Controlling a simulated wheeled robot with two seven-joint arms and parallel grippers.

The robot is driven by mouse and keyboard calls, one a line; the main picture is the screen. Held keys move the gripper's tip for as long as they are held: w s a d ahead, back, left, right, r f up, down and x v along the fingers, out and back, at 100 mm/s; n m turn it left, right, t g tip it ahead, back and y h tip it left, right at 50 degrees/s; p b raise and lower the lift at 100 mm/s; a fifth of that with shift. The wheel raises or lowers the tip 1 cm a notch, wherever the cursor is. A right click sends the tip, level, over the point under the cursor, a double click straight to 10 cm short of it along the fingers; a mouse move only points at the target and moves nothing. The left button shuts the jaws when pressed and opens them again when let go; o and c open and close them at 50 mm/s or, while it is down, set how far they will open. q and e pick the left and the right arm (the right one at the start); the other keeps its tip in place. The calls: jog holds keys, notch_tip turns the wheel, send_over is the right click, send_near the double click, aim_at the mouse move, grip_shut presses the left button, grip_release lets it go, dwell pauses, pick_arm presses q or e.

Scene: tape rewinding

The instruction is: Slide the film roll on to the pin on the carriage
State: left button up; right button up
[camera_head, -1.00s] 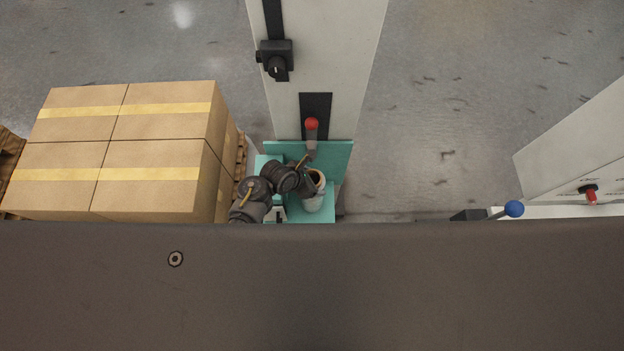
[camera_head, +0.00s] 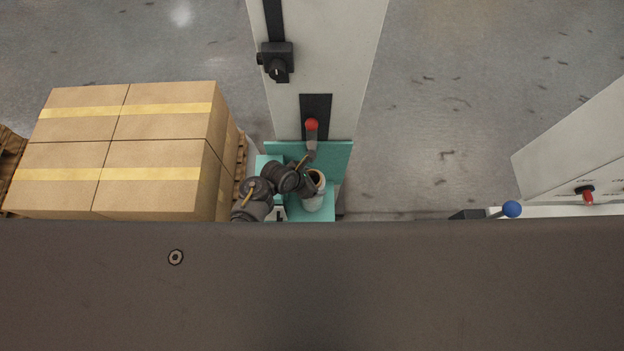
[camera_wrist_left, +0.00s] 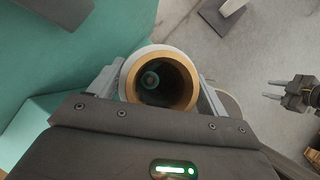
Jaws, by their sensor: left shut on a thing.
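The film roll (camera_head: 314,201) is a white cylinder with a tan core, upright at the teal carriage (camera_head: 335,152) in the head view. My left gripper (camera_head: 312,188) is shut on it. In the left wrist view, the roll (camera_wrist_left: 132,72) sits between the two grey fingers of my left gripper (camera_wrist_left: 160,88). Through its hollow core I see a small round end of the pin (camera_wrist_left: 150,79), a little left of the bore's centre. How far the roll sits down the pin is hidden. My right gripper (camera_wrist_left: 272,90) shows at the right edge of the wrist view, fingers apart and empty.
A pale machine column (camera_head: 350,60) with a red-knobbed lever (camera_head: 311,125) rises behind the carriage. Stacked cardboard boxes (camera_head: 120,150) stand on a pallet at left. A blue-knobbed lever (camera_head: 512,209) is at right. The floor between the machines is open.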

pick_arm(q)
jog(key=shift+f+b, duration=0.35)
jog(key=shift+f, duration=0.25)
jog(key=o, duration=2)
jog(key=shift+f, duration=0.1)
